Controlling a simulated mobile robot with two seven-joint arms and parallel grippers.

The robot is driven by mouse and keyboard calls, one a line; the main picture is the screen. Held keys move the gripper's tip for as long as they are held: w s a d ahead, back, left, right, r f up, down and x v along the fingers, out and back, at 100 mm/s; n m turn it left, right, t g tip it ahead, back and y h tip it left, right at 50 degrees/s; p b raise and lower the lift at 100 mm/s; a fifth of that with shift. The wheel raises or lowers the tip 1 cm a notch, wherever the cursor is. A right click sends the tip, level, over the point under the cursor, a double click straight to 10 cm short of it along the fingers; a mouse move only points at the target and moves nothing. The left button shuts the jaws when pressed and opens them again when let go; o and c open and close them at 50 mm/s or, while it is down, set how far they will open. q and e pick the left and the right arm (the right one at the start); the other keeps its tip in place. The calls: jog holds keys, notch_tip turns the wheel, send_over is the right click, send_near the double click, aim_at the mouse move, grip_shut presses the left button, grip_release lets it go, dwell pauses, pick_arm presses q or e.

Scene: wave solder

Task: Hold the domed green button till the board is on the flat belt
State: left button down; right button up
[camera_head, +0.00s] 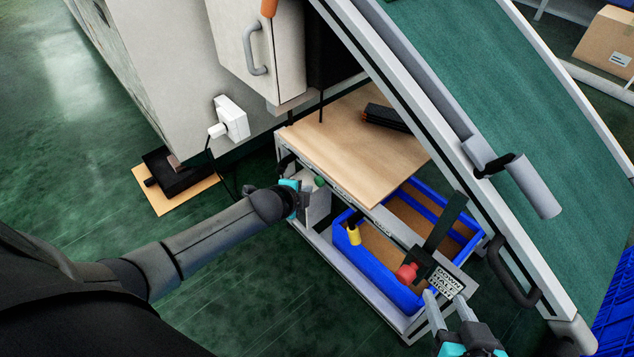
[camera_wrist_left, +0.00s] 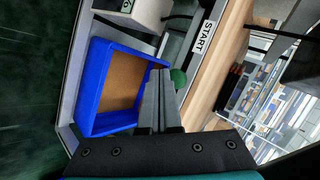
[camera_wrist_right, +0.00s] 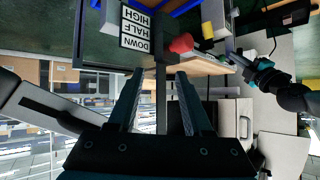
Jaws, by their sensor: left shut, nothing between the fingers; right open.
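The domed green button (camera_head: 319,181) sits on the front panel edge below the wooden shelf. It also shows in the left wrist view (camera_wrist_left: 178,78), beside a START label (camera_wrist_left: 204,38). My left gripper (camera_head: 300,187) is shut and empty, its fingertips close beside the button; I cannot tell whether they touch it. My right gripper (camera_head: 448,306) is open near the DOWN HALF HIGH label (camera_head: 447,283). In the right wrist view a dark bar shows between its fingers. A wide green belt (camera_head: 500,100) runs across the upper right. I see no board on the visible belt.
A red knob (camera_head: 405,273) and a black upright lever (camera_head: 442,232) stand near my right gripper. Blue bins (camera_head: 373,268) sit below the wooden shelf (camera_head: 350,150). A yellow-tipped part (camera_head: 353,235) lies between the two grippers.

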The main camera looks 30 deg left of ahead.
pick_arm(q)
jog(key=shift+w, duration=0.1)
jog(key=shift+w+d, duration=0.15)
jog(key=shift+w, duration=0.15)
jog(key=shift+w+d, duration=0.2)
jog(key=shift+w, duration=0.25)
dwell(2.5)
dwell(1.6)
jog(key=shift+s+a+p, duration=0.4)
jog(key=shift+s+p, duration=0.3)
jog(key=shift+s, duration=0.15)
